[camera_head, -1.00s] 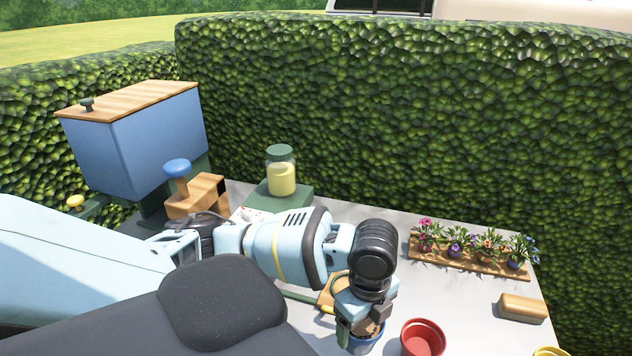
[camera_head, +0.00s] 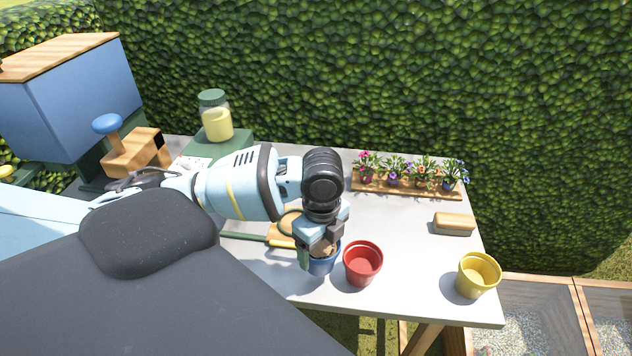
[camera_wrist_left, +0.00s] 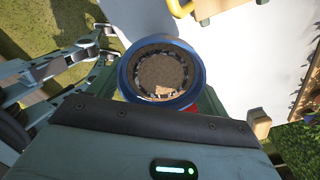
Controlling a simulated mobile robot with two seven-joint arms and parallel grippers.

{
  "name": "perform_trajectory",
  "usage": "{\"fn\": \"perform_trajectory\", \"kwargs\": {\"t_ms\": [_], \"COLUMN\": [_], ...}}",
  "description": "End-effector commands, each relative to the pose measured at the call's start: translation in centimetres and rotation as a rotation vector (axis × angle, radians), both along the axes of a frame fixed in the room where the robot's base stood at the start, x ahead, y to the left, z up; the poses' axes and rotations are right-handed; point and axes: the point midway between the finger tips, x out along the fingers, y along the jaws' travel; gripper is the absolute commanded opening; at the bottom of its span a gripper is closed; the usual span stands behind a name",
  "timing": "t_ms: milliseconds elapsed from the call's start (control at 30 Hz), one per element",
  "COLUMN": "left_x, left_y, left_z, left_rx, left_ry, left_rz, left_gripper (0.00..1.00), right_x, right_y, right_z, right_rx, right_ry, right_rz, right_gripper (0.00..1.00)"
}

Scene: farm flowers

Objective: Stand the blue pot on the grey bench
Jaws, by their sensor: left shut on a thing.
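The blue pot (camera_head: 322,266), filled with brown soil, is in my left gripper (camera_head: 318,248). In the left wrist view its blue rim (camera_wrist_left: 126,78) and the soil inside show close up. The gripper is shut on the pot's side, and its fingers partly hide the pot. The grey bench (camera_head: 400,225) spreads beneath and behind it. The pot is near the bench's front edge; I cannot tell whether its base touches the top. My right gripper is not in view.
A red pot (camera_head: 362,264) stands close right of the blue pot. A yellow pot (camera_head: 478,276) stands at the right front corner. Flowers on a wooden tray (camera_head: 400,190), a tan block (camera_head: 454,224) and a jar (camera_head: 215,118) are farther back. Bare bench lies between red and yellow pots.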

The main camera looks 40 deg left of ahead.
Motion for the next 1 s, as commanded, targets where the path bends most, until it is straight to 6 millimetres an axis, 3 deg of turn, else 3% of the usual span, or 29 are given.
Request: {"fn": "perform_trajectory", "kwargs": {"t_ms": [300,600,800,1000], "left_x": [6.4,11.6,13.1,13.3], "left_y": [2.3,4.2,4.9,4.9], "left_z": [-0.7,-1.3,-1.4,-1.3], "left_rx": [-0.002,-0.001,-0.001,-0.001], "left_ry": [0.000,0.000,-0.001,-0.002], "left_rz": [0.005,0.003,0.001,0.001], "left_gripper": [0.47,0.47,0.47,0.47], "right_x": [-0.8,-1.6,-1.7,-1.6], "right_y": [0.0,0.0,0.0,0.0], "right_z": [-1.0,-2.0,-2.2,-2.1], "right_rx": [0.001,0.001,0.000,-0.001], "right_ry": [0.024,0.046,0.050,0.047], "right_rz": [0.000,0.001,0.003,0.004], "right_gripper": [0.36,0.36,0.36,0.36]}}
